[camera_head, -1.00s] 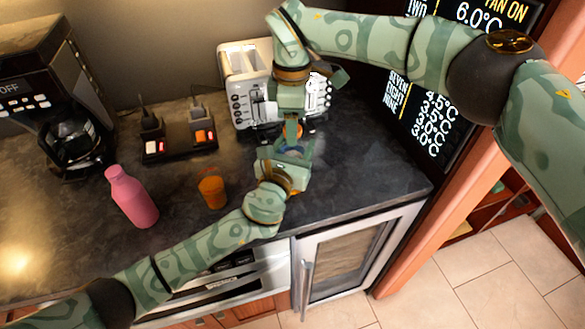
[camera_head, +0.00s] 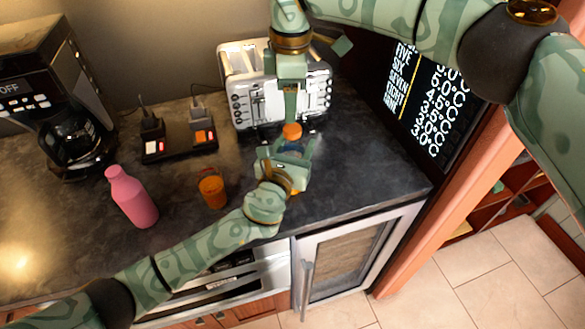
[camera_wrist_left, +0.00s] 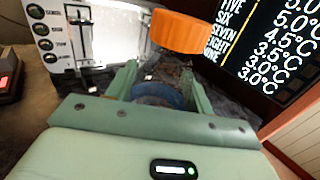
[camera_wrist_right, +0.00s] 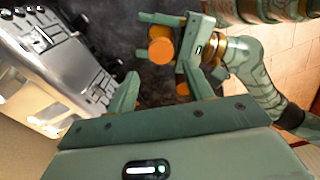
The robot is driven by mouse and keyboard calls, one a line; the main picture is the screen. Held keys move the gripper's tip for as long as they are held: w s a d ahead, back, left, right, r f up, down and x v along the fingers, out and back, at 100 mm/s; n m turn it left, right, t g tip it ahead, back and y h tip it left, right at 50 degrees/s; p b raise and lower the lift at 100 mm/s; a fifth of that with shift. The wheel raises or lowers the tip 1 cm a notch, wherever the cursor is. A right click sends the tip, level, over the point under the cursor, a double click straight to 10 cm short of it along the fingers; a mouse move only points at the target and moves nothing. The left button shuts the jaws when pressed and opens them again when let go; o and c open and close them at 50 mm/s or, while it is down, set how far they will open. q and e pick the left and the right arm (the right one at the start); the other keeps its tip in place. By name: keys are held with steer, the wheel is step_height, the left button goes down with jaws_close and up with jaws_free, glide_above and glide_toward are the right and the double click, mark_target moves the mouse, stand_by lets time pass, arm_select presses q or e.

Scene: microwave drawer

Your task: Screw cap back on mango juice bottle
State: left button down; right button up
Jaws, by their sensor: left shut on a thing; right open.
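My left gripper (camera_head: 288,152) is shut around a small dark bottle (camera_wrist_left: 160,80) with a bluish lower part, held above the counter in front of the toaster. A wide orange cap (camera_head: 292,131) sits at the bottle's top; it also shows in the left wrist view (camera_wrist_left: 178,32) and the right wrist view (camera_wrist_right: 160,50). How tightly it is seated cannot be told. My right gripper (camera_head: 291,112) is just above the cap, pointing down. In the right wrist view its fingers (camera_wrist_right: 168,88) are apart, with nothing between them.
A silver toaster (camera_head: 255,95) stands close behind the grippers. A dark display panel (camera_head: 430,100) is at the right.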

mark_target(293, 128)
steer(key=n, duration=0.2)
steer(key=r+n, duration=0.1)
steer(key=n, duration=0.1)
steer(key=shift+n, duration=0.4)
steer(key=n, duration=0.3)
steer(key=shift+r, duration=0.2)
steer(key=n, duration=0.6)
steer(key=shift+r, duration=0.3)
steer(key=n, duration=0.5)
steer(key=shift+d+r+n, duration=0.15)
steer(key=shift+n, duration=0.15)
steer(key=n, duration=0.6)
steer(key=shift+d, duration=0.15)
steer(key=shift+s, duration=0.1)
steer(key=shift+f, duration=4)
